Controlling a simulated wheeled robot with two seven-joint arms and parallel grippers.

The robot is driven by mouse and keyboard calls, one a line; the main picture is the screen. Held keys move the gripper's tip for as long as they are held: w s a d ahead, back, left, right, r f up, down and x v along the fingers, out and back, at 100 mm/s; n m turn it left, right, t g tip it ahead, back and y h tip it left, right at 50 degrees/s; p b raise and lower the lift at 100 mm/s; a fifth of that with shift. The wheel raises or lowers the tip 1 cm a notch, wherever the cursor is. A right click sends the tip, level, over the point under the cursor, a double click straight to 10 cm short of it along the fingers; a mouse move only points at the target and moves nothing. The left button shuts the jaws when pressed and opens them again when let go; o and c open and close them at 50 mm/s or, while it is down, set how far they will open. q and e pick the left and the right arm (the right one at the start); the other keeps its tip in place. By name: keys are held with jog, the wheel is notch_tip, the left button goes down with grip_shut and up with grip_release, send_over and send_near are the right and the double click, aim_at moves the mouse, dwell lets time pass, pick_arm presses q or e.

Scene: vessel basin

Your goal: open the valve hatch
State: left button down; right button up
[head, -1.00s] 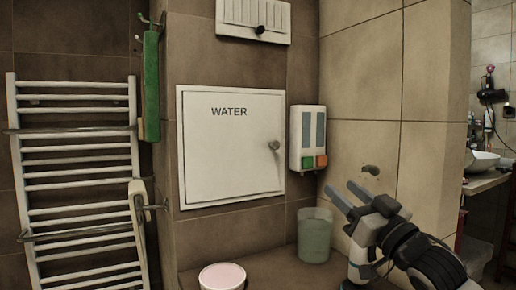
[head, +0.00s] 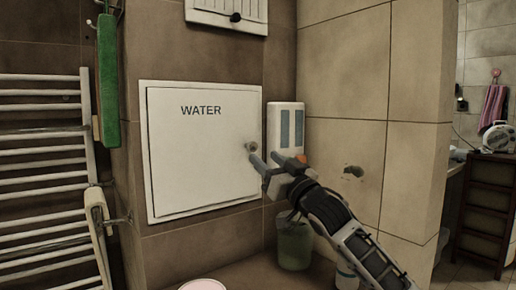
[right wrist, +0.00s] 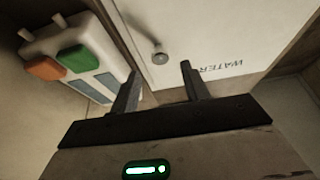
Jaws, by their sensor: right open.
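The white valve hatch (head: 195,155), marked WATER, is set in the brown tiled wall in the head view and looks closed in its frame. Its round metal knob (head: 251,146) is at the hatch's right edge. My right gripper (head: 264,158) is open and empty, with its fingertips just below and right of the knob. In the right wrist view the knob (right wrist: 160,57) shows beyond and between the two open fingers (right wrist: 160,72), apart from them. The hatch (right wrist: 215,35) fills the upper right there. My left gripper is not in view.
A white dispenser (head: 285,118) with coloured buttons hangs close right of the hatch, partly behind my right gripper. A translucent bin (head: 294,248) and a pink-topped tub (head: 203,286) stand below. A towel rail (head: 40,160) and green brush (head: 108,80) are left.

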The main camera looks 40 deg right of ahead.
aim_at(254, 148)
jog(key=shift+p+x, duration=0.45)
jog(key=shift+x, duration=1.8)
grip_shut()
